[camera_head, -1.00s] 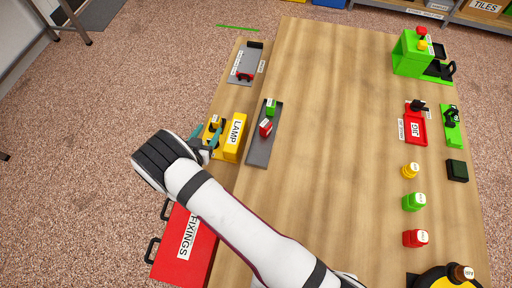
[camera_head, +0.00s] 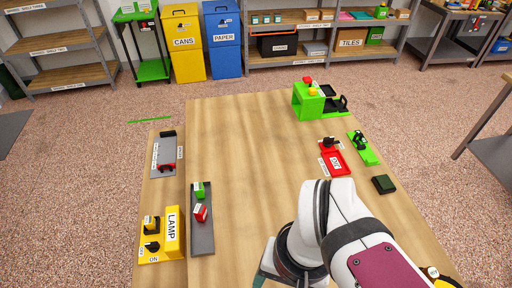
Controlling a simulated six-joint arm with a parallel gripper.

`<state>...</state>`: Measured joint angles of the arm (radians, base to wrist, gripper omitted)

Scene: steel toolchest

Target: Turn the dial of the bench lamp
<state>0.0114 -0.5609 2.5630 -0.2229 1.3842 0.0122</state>
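The yellow bench lamp box (camera_head: 172,228) is labelled LAMP and sits at the left side of the wooden bench. On its lower yellow plate is a black dial (camera_head: 152,246) with small labels around it, one reading ON. The dial's exact pointing is too small to tell. My gripper (camera_head: 272,274) is at the bottom middle, well right of the lamp and apart from it. Only bits of its teal fingers show beside my arm, so its opening is hidden.
A grey tray (camera_head: 203,238) with a green block (camera_head: 199,190) and a red block (camera_head: 200,213) lies right of the lamp. A grey slide panel (camera_head: 165,155) is behind it. A red dial unit (camera_head: 335,162) and green device (camera_head: 306,103) stand at right. The bench middle is clear.

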